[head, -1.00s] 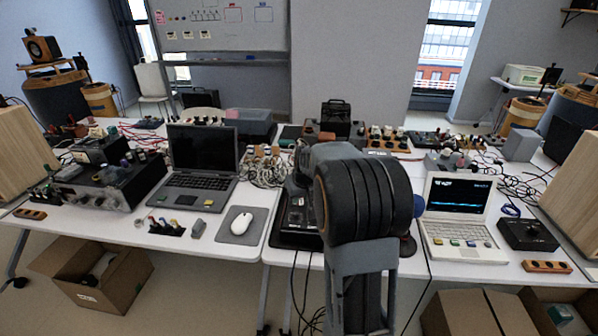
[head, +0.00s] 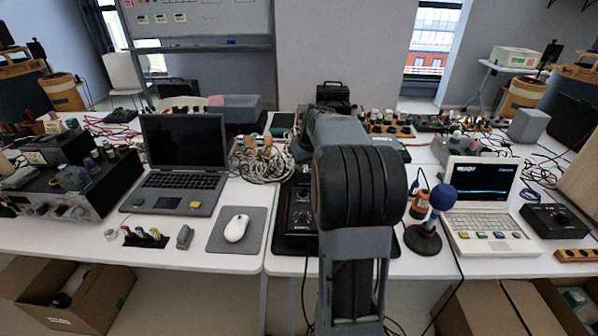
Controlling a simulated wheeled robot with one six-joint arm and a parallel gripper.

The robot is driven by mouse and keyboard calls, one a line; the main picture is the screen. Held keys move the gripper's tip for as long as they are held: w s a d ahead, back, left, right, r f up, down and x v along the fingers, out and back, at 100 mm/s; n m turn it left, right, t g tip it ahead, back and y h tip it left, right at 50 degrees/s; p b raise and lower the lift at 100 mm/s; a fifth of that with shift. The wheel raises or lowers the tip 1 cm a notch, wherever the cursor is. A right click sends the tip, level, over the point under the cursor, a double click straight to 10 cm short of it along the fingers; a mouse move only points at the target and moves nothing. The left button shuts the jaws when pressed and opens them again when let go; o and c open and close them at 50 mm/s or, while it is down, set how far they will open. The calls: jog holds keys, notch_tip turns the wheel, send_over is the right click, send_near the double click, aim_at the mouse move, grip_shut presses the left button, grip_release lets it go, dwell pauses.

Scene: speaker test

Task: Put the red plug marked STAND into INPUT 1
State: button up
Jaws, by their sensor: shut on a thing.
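My arm fills the middle of the head view, and its links hide my gripper. No red plug marked STAND can be made out. A small dark rack with coloured pieces (head: 146,237), some red, yellow and blue, stands near the front edge of the left table; any marking is too small to read. A black device with knobs (head: 299,211) lies just left of my arm, partly hidden by it. No label reading INPUT 1 is legible.
On the left table are a black laptop (head: 178,193), a white mouse (head: 236,228) on a grey pad and a black amplifier-like box (head: 78,195). Right of my arm stand a blue-topped microphone (head: 443,197), a white laptop (head: 487,236) and a black box (head: 553,219). Tangled cables (head: 263,165) lie behind.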

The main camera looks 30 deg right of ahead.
jog(key=shift+b+x, duration=0.6)
jog(key=shift+x, duration=0.55)
jog(key=shift+s+d+f, duration=0.1)
jog(key=shift+s, duration=0.05)
jog(key=shift+f+b, duration=2.35)
jog(key=shift+f, duration=0.65)
jog(key=shift+s+f, duration=0.1)
jog(key=shift+f, duration=0.15)
jog(key=o, duration=1)
